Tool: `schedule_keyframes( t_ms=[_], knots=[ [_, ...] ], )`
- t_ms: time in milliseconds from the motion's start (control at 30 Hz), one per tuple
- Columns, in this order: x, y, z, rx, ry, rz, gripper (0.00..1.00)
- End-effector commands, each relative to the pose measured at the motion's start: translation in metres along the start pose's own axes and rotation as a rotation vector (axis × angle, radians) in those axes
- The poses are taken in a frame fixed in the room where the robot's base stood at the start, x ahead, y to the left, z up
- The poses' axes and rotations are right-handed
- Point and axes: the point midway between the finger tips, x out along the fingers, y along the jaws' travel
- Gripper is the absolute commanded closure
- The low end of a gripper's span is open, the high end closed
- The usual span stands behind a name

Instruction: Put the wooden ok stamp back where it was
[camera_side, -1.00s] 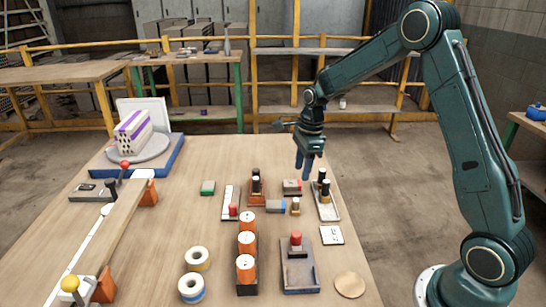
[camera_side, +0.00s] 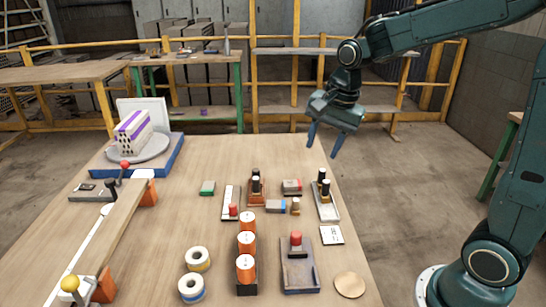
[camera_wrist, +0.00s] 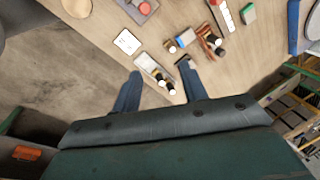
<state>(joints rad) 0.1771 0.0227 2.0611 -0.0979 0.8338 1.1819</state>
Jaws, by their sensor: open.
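A small wooden stamp (camera_side: 295,206) stands on the table beside a blue and grey pad (camera_side: 276,206); its marking is too small to read. In the wrist view the small wooden piece (camera_wrist: 172,48) shows near the blue pad (camera_wrist: 185,39). An orange rack (camera_side: 257,199) holds black-topped stamps. A pale tray (camera_side: 329,211) at the right edge holds two black-topped stamps (camera_side: 323,184). My gripper (camera_side: 324,143) is open and empty, tilted, above the table's far right corner. In the wrist view its spread fingers (camera_wrist: 160,72) have the pale tray (camera_wrist: 148,61) beyond them.
A white card (camera_side: 331,235) lies before the tray. Orange cylinders (camera_side: 246,244), a red-topped stamp on a grey base (camera_side: 299,275) and tape rolls (camera_side: 191,287) stand at the front.

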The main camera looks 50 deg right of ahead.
Motion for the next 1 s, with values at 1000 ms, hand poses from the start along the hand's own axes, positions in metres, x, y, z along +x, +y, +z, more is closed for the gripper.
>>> schedule_keyframes(
  t_ms=[1000],
  knots=[
    [-0.082, 0.148, 0.094, -1.244, 0.234, -0.146, 0.57]
  ],
)
